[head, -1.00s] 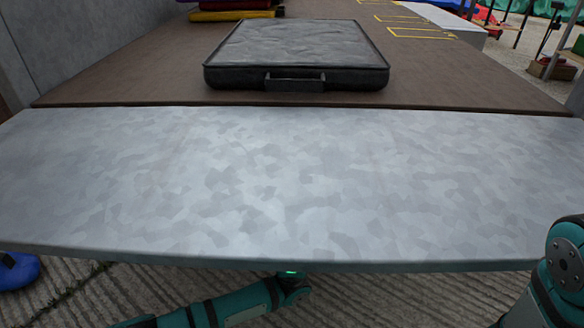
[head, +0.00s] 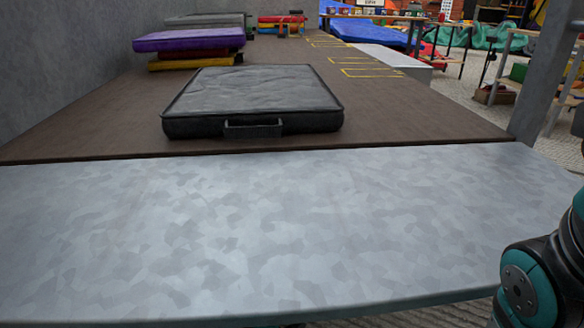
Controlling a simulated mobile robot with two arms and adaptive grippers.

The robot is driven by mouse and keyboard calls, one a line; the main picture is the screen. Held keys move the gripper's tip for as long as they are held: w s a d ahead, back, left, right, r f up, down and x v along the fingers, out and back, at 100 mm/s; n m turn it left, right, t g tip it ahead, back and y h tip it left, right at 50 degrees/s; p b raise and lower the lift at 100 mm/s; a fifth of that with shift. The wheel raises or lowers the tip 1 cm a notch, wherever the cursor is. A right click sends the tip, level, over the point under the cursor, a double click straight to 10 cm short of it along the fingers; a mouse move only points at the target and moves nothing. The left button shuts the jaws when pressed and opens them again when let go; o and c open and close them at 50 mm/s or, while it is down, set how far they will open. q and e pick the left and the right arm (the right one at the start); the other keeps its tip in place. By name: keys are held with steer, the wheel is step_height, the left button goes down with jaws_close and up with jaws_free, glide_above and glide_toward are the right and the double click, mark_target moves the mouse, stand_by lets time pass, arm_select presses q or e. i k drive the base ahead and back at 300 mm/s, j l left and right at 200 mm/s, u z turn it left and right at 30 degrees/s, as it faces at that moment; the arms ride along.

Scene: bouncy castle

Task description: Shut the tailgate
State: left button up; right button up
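The tailgate (head: 250,235) is a wide, mottled galvanised metal panel across the lower part of the head view. It lies about flat, folded down, with its far edge along the brown truck bed (head: 420,118). A dark gap runs between the two. Its near edge shows along the bottom. My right arm's teal and black joint shows at the right edge, beside the panel, but its gripper is outside the view. My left gripper is not in view either. Whatever is under the panel is hidden.
A black folded mat with a handle (head: 255,95) lies on the bed, close to the hinge gap. Purple and yellow mats (head: 190,40) are stacked farther back. A grey side wall (head: 60,70) bounds the bed at left, and a grey post (head: 548,70) stands at right.

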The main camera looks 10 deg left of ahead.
mark_target(247, 240)
steer(key=k, duration=1.5)
